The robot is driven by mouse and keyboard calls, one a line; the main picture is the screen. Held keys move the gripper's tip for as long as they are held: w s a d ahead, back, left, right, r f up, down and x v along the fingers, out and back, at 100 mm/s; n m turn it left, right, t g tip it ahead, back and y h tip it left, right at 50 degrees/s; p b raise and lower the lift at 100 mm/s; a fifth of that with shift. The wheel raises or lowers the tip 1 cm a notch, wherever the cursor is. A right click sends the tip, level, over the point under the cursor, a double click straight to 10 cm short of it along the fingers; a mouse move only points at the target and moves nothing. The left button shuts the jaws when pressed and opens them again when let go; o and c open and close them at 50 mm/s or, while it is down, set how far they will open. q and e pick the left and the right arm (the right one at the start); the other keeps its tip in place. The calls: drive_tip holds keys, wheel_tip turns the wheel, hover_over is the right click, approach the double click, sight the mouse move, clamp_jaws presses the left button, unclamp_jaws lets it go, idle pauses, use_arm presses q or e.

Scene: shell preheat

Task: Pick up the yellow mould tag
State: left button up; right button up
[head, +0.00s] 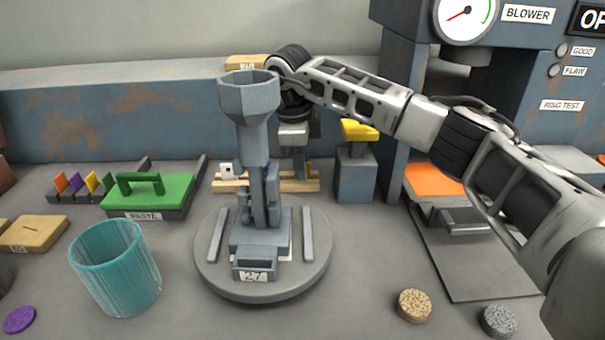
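A rack (75,196) at the left holds several small upright coloured tags. My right gripper (296,170) points down behind the grey funnel-topped stand, over a low wooden rack (305,186). It is well to the right of the yellow tag and apart from it. The stand partly hides its fingers, so I cannot tell whether they are open or shut or hold anything. My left gripper is not in view.
The funnel-topped stand (250,100) sits on a round turntable (265,290) in the middle. A teal cup (115,270) and a green-lidded paste box (150,192) stand near the tag rack. A yellow-topped grey block (356,178) stands right of my gripper.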

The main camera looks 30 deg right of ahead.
drive_tip(key=shift+r, duration=0.1)
clamp_jaws()
